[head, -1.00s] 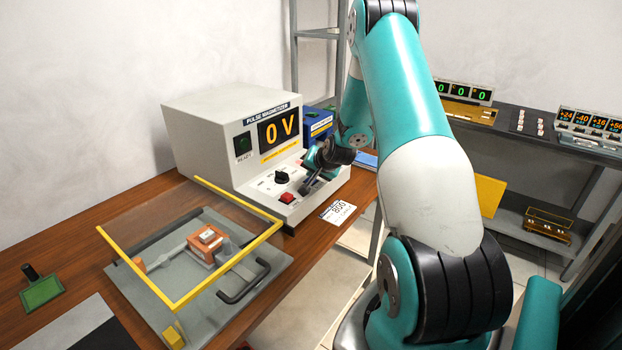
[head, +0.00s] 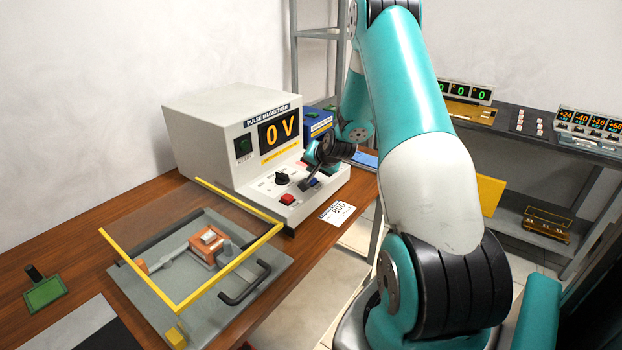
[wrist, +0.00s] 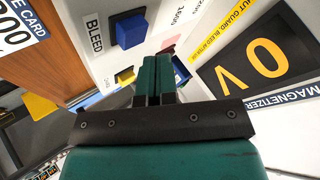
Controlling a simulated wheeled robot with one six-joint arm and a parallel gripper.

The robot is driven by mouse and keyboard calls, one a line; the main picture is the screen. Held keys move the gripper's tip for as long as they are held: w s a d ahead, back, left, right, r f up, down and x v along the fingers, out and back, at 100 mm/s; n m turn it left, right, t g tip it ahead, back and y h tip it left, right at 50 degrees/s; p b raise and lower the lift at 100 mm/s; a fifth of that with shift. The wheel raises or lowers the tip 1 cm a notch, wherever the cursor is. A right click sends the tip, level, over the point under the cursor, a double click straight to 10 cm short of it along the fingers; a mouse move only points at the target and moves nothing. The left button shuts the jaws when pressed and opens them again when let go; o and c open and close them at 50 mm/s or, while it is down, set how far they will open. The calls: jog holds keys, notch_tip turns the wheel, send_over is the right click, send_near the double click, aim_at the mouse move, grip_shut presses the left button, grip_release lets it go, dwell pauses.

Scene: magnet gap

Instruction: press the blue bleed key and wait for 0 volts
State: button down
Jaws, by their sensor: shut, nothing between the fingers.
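The pulse magnetizer (head: 205,130) is a pale box on the bench. Its display (head: 279,131) reads 0 V in orange, and the same display (wrist: 262,68) shows in the wrist view. The blue bleed key (wrist: 130,31) sits by the BLEED label in the wrist view. In the head view the key (head: 314,182) shows beside my fingertips. My gripper (head: 304,187) is shut and empty over the sloped control panel. In the wrist view its fingertips (wrist: 153,62) appear to the lower right of the key, apart from it.
A black knob (head: 282,178) and a red button (head: 288,199) are on the panel left of my gripper. A yellow-framed clear guard (head: 180,300) covers a fixture at the bench front. A white 800 card (head: 338,212) lies by the bench's right edge.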

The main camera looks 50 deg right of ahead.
jog(key=shift+r+p, duration=1.5)
jog(key=shift+r, duration=0.9)
jog(key=w+a+r+n+y, duration=0.1)
jog(key=a+r+n+y, duration=0.2)
jog(key=a, duration=0.5)
jog(key=w+a+r+n+y, duration=0.15)
jog(key=a+r, duration=0.25)
jog(key=a, duration=0.4)
jog(key=s+a+r+n+g+y, duration=0.1)
jog(key=s+a+r+n+g, duration=0.2)
jog(key=a, duration=0.6)
jog(key=s+a+r+n+y, duration=0.1)
jog(key=s+a+r+n, duration=0.35)
jog(key=a, duration=0.45)
jog(key=s+a+r+n+g, duration=0.1)
jog(key=s+a+n, duration=0.3)
jog(key=s, duration=0.7)
jog(key=s+a+r+n+g, duration=0.2)
jog(key=s+a+n+g, duration=0.2)
jog(key=s+a, duration=0.4)
jog(key=s+y, duration=0.1)
jog(key=s, duration=0.2)
jog(key=shift+r+g, duration=0.2)
jog(key=shift+g, duration=0.1)
